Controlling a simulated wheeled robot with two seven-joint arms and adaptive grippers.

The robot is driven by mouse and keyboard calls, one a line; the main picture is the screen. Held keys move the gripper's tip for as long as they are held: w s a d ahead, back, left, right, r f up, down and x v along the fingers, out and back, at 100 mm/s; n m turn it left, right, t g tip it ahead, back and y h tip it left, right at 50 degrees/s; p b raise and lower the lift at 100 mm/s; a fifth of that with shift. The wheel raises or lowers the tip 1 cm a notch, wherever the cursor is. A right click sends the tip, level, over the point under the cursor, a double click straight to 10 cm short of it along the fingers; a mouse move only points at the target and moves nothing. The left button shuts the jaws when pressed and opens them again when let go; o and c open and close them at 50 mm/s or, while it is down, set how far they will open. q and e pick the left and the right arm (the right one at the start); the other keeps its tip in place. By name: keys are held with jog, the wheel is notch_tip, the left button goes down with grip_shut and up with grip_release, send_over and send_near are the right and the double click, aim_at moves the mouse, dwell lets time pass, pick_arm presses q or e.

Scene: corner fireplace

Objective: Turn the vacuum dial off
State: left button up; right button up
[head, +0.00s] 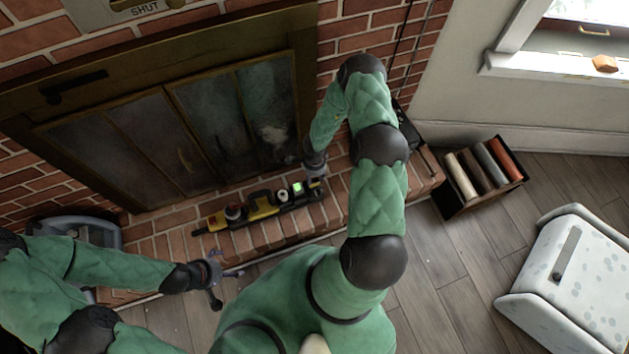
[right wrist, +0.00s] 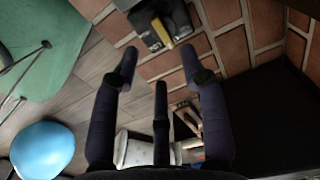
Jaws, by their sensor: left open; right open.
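A long black-and-yellow device (head: 262,208) lies on the brick hearth in front of the fireplace. It has a round dark knob with red (head: 235,212) towards its left, a pale cylinder and a lit green patch towards its right. I cannot tell which part is the vacuum dial or how it is set. My right gripper (head: 316,182) is at the device's right end; contact is unclear. In the right wrist view its fingers (right wrist: 160,68) are apart and empty, with a black-and-yellow object (right wrist: 165,28) beyond them. My left gripper (head: 220,275) is open, left of and in front of the hearth.
A grey-blue object (head: 75,232) stands at the hearth's left. A dark box of coloured rolls (head: 460,207) stands on the floor at right. A white spotted stool-like piece (head: 590,290) is further right. A blue ball (right wrist: 42,148) shows in the right wrist view. Floor between is clear.

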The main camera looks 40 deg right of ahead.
jog(key=shift+r, duration=2.25)
jog(key=s+a+r+n+y+p, duration=0.1)
jog(key=s+a+r+n+p, duration=0.1)
jog(key=s+a+r+n, duration=0.2)
jog(key=s+a+r+n+y+p, duration=0.1)
jog(key=s+a+r+n, duration=0.3)
jog(key=a+n, duration=0.4)
jog(key=s+a+r+n+y+p, duration=0.2)
jog(key=s+a+r+n, duration=0.2)
jog(key=a+n, duration=0.3)
jog(key=a, duration=0.5)
jog(key=shift+a+r+p, duration=0.25)
jog(key=shift+r+p, duration=0.05)
jog(key=shift+p, duration=0.05)
jog(key=shift+s, duration=0.1)
